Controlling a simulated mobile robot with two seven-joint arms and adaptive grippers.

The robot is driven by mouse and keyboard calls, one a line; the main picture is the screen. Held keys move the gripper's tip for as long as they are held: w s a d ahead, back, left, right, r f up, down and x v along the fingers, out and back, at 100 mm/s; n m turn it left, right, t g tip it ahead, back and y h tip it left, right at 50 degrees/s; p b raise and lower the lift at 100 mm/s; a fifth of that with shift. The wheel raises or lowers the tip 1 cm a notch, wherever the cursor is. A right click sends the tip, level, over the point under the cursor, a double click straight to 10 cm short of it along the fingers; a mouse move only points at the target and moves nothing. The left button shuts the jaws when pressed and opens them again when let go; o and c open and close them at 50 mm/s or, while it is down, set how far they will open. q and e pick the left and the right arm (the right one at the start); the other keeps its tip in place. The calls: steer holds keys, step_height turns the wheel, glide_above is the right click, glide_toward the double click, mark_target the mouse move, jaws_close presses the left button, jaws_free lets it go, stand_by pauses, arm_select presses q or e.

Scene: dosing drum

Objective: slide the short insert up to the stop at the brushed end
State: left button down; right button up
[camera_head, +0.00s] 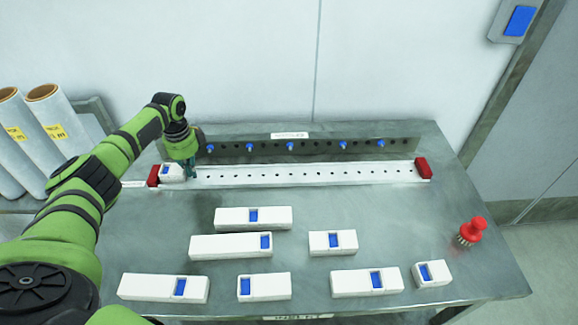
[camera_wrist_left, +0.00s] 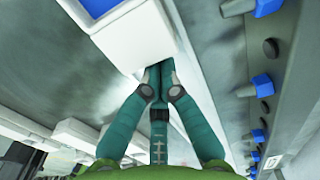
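A short white insert with a blue patch (camera_head: 171,173) lies in the pale rail (camera_head: 300,174) at its left end, close beside the red left stop (camera_head: 153,177). I cannot tell whether they touch. A second red stop (camera_head: 423,168) closes the right end. My left gripper (camera_head: 189,170) is low over the rail, just right of the insert. In the left wrist view its teal fingertips (camera_wrist_left: 158,70) are together, at the edge of the white insert (camera_wrist_left: 135,38), touching or nearly so; nothing shows between them. My right gripper is out of view.
Several loose white inserts with blue patches lie in front, including a long one (camera_head: 231,246) and a short one (camera_head: 431,274). A red-handled brush (camera_head: 472,231) stands at the right. Behind the rail runs a holed strip with blue pegs (camera_head: 290,146). The rail's middle is clear.

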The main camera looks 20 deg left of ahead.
arm_select(q)
steer(key=shift+w+d, duration=0.1)
steer(key=shift+d, duration=0.05)
steer(key=d+p, duration=0.1)
steer(key=w+d+p, duration=0.1)
steer(key=d+r+p, duration=0.1)
steer(key=shift+w+d, duration=0.2)
steer(key=shift+w, duration=0.1)
step_height(320, 180, up, 9)
steer(key=b, duration=0.2)
steer(key=shift+b, duration=0.3)
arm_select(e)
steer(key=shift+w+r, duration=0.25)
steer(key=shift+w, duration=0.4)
arm_select(q)
steer(key=shift+r, duration=0.15)
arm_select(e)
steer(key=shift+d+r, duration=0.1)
